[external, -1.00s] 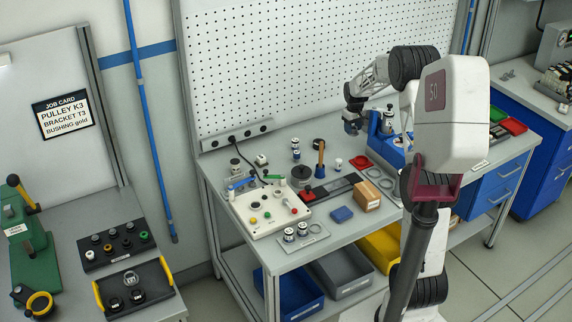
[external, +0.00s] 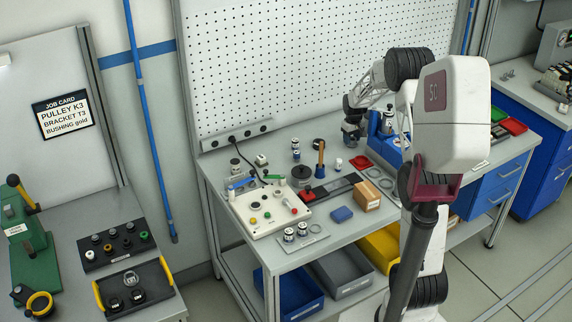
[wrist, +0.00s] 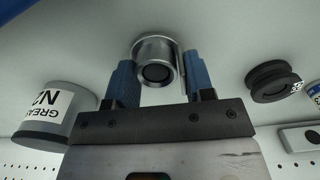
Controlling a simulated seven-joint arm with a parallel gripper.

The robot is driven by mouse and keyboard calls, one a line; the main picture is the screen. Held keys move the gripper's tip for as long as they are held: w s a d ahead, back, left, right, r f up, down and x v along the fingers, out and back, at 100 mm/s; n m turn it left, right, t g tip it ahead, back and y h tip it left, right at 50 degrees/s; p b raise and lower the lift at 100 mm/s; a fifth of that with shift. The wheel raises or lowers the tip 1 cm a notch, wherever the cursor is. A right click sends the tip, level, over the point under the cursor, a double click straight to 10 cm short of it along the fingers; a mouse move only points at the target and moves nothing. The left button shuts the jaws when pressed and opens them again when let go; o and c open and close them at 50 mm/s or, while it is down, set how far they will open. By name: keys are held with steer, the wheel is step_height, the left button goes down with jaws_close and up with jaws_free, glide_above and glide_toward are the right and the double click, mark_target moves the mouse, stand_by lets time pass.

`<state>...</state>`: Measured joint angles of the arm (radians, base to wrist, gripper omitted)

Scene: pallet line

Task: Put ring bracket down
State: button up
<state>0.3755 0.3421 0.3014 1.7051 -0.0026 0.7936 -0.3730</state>
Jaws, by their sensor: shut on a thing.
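The ring bracket (wrist: 157,60) is a shiny metal ring with a dark bore and a thin upright plate at its right side. In the wrist view it sits between the blue fingers of my gripper (wrist: 160,72), which is shut on it. In the external view my gripper (external: 351,134) is low over the back right part of the workbench (external: 330,245), left of the blue holder. The bracket is too small to make out there, and I cannot tell whether it touches the bench top.
A grey grease can (wrist: 52,112) stands left of my fingers in the wrist view, and a black grooved pulley (wrist: 273,81) lies to the right. The blue holder (external: 382,140) is close by in the external view. A cardboard box (external: 367,195) stands nearer the front.

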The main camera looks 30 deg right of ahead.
mark_target(352, 140)
steer(key=shift+f, duration=0.2)
steer(key=o, duration=1)
steer(key=shift+f, duration=0.1)
step_height(352, 140, up, 12)
stand_by(0.4)
stand_by(0.4)
steer(key=shift+r, duration=0.2)
